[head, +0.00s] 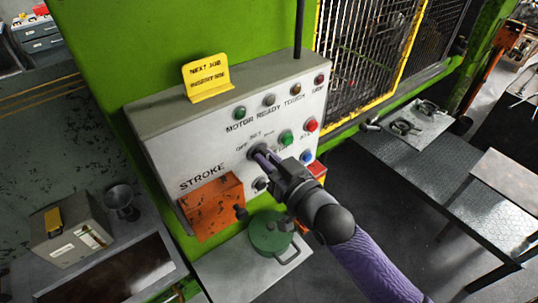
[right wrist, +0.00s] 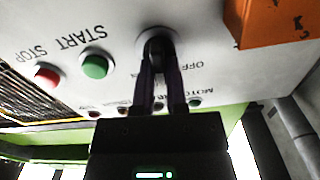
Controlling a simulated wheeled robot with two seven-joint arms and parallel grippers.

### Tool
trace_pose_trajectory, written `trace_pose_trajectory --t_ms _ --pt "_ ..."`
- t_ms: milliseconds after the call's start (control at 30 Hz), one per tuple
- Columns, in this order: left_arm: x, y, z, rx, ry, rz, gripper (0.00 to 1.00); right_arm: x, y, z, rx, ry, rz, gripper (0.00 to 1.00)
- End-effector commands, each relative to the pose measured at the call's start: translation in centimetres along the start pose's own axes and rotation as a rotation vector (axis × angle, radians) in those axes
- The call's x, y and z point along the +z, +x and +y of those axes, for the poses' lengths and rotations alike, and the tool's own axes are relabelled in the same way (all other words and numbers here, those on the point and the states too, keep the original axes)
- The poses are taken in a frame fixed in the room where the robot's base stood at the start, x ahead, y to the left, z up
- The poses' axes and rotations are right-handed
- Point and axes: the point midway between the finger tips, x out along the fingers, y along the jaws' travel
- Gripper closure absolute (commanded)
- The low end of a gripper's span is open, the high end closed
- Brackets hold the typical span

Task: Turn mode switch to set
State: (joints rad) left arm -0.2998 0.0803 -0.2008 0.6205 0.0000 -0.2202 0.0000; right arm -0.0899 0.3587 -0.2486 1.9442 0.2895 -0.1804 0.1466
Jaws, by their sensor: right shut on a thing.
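The mode switch (head: 254,151) is a dark round knob on the pale control panel, under small OFF and SET lettering. My right gripper (head: 263,153) reaches it from the lower right and is shut on it. In the right wrist view the two dark fingers (right wrist: 158,72) lie on either side of the black knob of the mode switch (right wrist: 157,40). The fingers hide most of the knob, so I cannot tell which position it points to. My left gripper is not in view.
A green start button (head: 286,138) and a red stop button (head: 312,125) sit right of the switch. An orange box (head: 213,208) juts out at the panel's lower left. A yellow sign (head: 206,79) stands on top. A green lidded pot (head: 270,232) stands below.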

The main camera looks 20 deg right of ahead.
Motion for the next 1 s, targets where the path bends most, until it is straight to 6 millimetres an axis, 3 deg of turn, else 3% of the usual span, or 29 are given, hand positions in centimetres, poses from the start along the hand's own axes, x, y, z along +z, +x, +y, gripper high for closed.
trace_pose_trajectory --t_ms 300,767,800,967,1000 --pt "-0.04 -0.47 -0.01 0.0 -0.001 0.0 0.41 -0.06 0.01 -0.03 0.0 -0.096 0.001 1.0" --pt "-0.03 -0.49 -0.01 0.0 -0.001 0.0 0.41 -0.03 0.01 -0.04 0.0 -0.11 0.001 1.0" --pt "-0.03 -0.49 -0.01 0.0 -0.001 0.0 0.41 -0.03 0.01 -0.04 0.0 -0.11 0.001 0.82" --pt "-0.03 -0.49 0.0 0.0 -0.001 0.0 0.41 -0.03 0.01 -0.04 0.0 -0.109 0.001 0.49" --pt "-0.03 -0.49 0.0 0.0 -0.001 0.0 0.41 -0.03 0.01 -0.04 0.0 -0.109 0.001 0.49"
